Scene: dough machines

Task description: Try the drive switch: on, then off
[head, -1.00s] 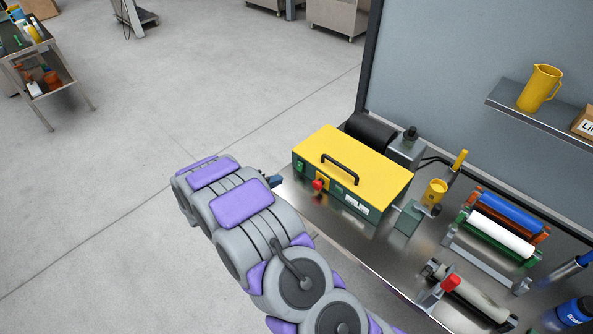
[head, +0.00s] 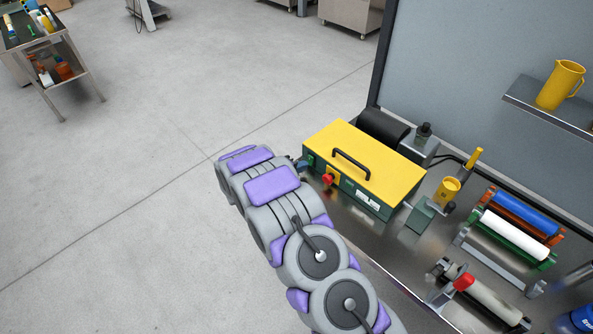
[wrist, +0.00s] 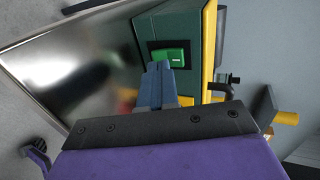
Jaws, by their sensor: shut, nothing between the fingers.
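The drive box (head: 365,165) is green with a yellow lid and a black handle, and stands on the steel bench. A green rocker switch (wrist: 176,57) in a dark frame, which looks like the drive switch, is on its front panel. In the head view it is small (head: 311,160), at the panel's left end. My gripper (wrist: 159,68) is shut and empty, its blue fingertips just at the rocker's lower left edge. I cannot tell whether they touch it.
A red knob (head: 327,180) on a yellow plate sits on the same panel, right of the rocker. Open floor lies left.

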